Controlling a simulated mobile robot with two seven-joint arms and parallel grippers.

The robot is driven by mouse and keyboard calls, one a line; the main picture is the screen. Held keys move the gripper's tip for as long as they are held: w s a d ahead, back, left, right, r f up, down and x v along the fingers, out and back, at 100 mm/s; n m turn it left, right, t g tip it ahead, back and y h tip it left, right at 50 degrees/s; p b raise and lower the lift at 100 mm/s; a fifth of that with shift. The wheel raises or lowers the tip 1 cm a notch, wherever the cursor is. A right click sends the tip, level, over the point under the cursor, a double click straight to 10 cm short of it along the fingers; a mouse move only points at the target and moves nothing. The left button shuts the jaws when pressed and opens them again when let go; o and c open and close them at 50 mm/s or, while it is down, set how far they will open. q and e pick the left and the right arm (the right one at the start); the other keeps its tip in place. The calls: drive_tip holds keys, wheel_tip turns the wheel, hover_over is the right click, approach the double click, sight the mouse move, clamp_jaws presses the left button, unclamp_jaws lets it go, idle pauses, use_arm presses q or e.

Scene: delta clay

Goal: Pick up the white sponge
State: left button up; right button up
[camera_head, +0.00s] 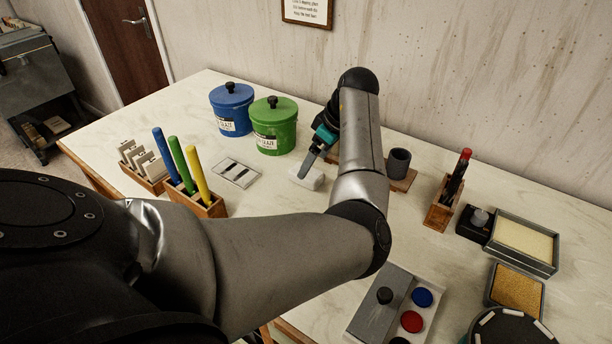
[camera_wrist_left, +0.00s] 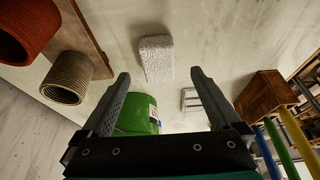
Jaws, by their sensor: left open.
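The white sponge (camera_head: 306,178) lies on the table in front of the green jar. It also shows in the left wrist view (camera_wrist_left: 156,57), upper middle, as a pale rough block. My left gripper (camera_head: 307,168) is open and points down at the sponge from above. In the left wrist view the open fingers (camera_wrist_left: 160,75) are spread wide, with the sponge ahead of the gap between their tips. No finger is clearly touching it. In the head view the finger hides part of the sponge. My right gripper is not in view.
The green jar (camera_head: 273,126) and blue jar (camera_head: 231,108) stand behind. A grey cup (camera_head: 399,163) stands on a board at right. Bare tabletop lies between the plate and sponge.

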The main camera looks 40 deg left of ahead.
use_arm(q)
drive_tip(key=b+x, duration=0.1)
drive_tip(key=x, duration=0.4)
drive_tip(key=shift+w+a+f, duration=0.1)
drive_tip(key=shift+w+a, duration=0.05)
drive_tip(key=shift+a, duration=0.05)
drive_tip(key=c, duration=1.4)
wheel_tip(320, 180, up, 20)
drive_tip(key=p, duration=0.3)
drive_tip(key=shift+c, duration=0.2)
drive_tip(key=o, duration=0.8)
drive_tip(key=c, duration=0.6)
drive_tip(key=shift+c, duration=0.2)
